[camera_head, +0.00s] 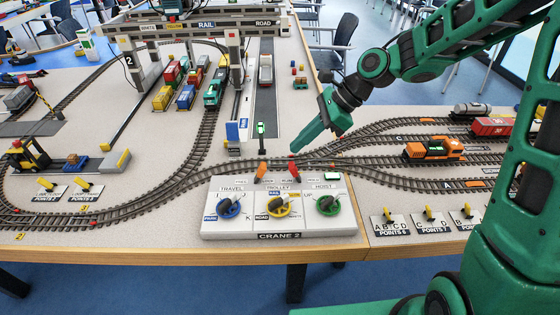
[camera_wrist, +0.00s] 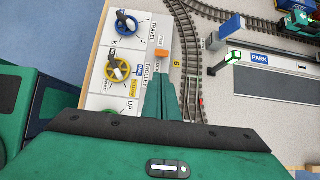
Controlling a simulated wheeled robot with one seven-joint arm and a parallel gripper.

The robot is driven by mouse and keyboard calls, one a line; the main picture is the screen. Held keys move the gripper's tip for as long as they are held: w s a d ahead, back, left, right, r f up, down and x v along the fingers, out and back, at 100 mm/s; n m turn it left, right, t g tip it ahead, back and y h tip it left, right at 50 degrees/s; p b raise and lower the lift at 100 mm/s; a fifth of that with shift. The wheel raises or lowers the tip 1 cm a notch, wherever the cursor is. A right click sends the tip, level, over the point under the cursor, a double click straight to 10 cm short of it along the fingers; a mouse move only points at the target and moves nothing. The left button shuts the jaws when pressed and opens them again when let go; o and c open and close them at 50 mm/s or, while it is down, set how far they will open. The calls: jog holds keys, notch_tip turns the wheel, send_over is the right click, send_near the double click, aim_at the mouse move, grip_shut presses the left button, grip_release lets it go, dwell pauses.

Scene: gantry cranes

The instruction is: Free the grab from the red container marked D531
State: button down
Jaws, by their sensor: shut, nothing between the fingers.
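My gripper (camera_head: 294,148) is shut and empty, its tips just above the back of the grey CRANE 2 panel (camera_head: 222,230). The panel has a blue TRAVEL knob (camera_head: 229,206), a yellow TROLLEY knob (camera_head: 278,206) and a green HOIST knob (camera_head: 328,205). Red containers (camera_head: 170,76) stand at the back; I cannot read D531. I cannot make out the grab.
A white gantry leg (camera_head: 235,55) and a leg marked 2 (camera_head: 128,60) stand over wagons. Rails curve behind the panel. An orange locomotive (camera_head: 433,149) and a red wagon (camera_head: 492,126) stand at right. Points levers (camera_head: 428,214) sit right of the panel.

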aim_at(259, 174)
jog(key=x, duration=1)
jog(key=shift+d+r, duration=0.1)
jog(key=shift+d, duration=0.05)
